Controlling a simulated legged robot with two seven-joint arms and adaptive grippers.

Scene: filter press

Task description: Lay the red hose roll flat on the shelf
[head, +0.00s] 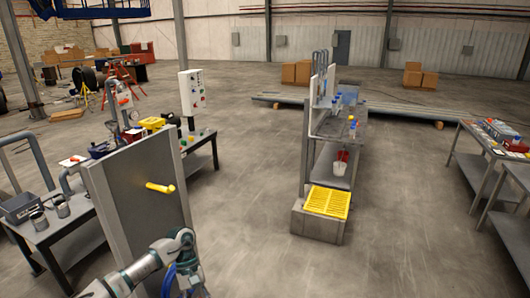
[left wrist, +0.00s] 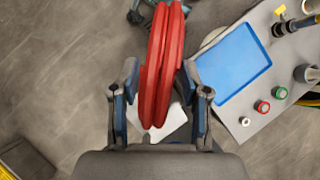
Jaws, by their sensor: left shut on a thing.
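The red hose roll (left wrist: 163,50) is in the left wrist view, seen edge-on and upright between the fingers. My left gripper (left wrist: 160,78) is shut on it and holds it above the floor, beside a grey table. The roll and my left gripper do not show in the head view, where only part of my arm shows at the bottom. A grey shelf unit (head: 319,172) stands at centre right in the head view, with bottles on its upper level and a red and a white container lower down. My right gripper is not in view.
A yellow grated step (head: 327,202) stands at the shelf unit's near end. A tall grey panel with a yellow handle (head: 160,187) stands at left before cluttered tables. A blue tray (left wrist: 230,62) lies on the table in the left wrist view. Floor between panel and shelf is clear.

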